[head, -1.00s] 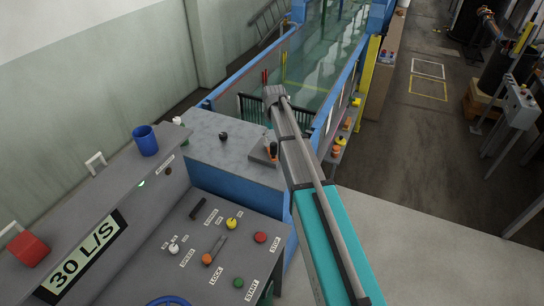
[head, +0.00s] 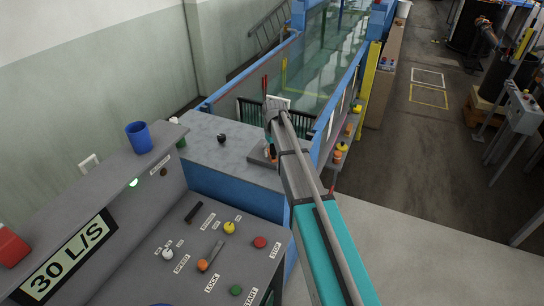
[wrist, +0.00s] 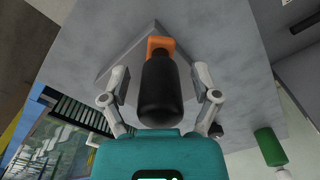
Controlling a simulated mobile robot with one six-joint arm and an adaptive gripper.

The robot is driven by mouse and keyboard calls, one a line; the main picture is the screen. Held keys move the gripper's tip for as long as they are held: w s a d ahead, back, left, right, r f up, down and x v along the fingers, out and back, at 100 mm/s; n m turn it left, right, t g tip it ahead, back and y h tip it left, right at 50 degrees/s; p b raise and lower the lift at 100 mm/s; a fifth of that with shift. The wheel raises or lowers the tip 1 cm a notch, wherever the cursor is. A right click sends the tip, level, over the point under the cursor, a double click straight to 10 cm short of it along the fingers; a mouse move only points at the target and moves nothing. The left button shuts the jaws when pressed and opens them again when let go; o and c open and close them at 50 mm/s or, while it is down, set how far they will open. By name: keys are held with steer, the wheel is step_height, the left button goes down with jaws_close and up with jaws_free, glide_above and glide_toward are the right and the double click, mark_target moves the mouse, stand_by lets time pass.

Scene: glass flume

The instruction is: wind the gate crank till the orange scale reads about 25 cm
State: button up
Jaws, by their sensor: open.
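In the wrist view, a black rounded handle (wrist: 161,90) with an orange end (wrist: 161,45) stands over a grey wedge-shaped block (wrist: 122,52). My gripper (wrist: 162,80) is open, with one finger on each side of the handle, and gaps show between them. In the head view, the orange-and-black handle (head: 271,150) is partly hidden behind my arm, on the grey worktop (head: 205,150) by the flume. I cannot tell whether this handle is the gate crank. The orange scale and its reading cannot be made out.
A black knob (head: 222,138) and a blue cup (head: 139,137) stand left of my arm. Flume glass (head: 325,60) lies beyond.

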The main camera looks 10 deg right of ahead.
steer(key=shift+f, duration=0.3)
jaws_close()
steer(key=shift+a, duration=0.15)
stand_by(0.4)
